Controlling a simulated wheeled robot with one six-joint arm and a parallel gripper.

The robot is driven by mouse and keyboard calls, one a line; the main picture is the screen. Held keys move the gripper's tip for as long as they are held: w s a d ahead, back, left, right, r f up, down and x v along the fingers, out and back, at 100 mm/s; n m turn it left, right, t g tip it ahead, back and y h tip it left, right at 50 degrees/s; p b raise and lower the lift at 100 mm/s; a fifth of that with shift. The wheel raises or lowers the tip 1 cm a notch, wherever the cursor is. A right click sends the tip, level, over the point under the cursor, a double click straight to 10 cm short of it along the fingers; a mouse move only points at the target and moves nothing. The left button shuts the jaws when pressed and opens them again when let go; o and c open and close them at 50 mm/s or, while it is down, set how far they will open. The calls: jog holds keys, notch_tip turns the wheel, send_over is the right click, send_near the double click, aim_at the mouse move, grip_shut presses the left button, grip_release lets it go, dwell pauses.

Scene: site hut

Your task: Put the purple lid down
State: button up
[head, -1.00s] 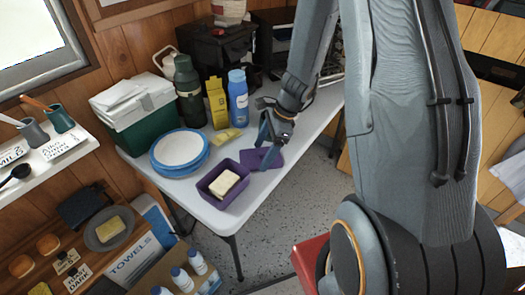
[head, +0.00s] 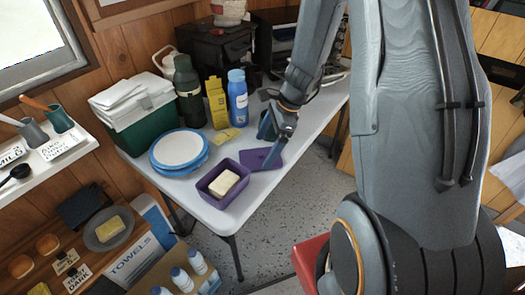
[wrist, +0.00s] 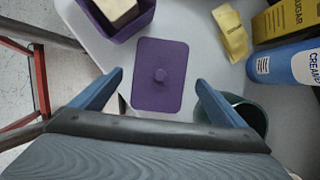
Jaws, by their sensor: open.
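The purple lid (head: 262,159) lies flat on the white table, just behind and right of the purple box (head: 226,180). In the wrist view the lid (wrist: 160,90) shows its round knob on top, with clear space to both fingers. The purple box, also in the wrist view (wrist: 108,30), is uncovered and holds a pale block (head: 224,183).
A blue creamer bottle (head: 238,97), a yellow sugar box (head: 217,102) and a yellow packet (head: 227,135) stand or lie behind the lid. A dark green cup (wrist: 245,115) is close to my right finger. Blue-rimmed plates (head: 180,151) are stacked at left.

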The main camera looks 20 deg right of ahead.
jog(key=w+v, duration=0.1)
jog(key=v, duration=0.8)
jog(key=s+a+r+n+h, duration=0.1)
jog(key=s+a+n+h, duration=0.1)
jog(key=s+n, duration=0.5)
jog(key=s+a+r+n+h, duration=0.2)
jog(key=s+a+n, duration=0.2)
jog(key=s+n, duration=0.4)
jog(key=n, duration=0.5)
jog(key=shift+a, duration=0.2)
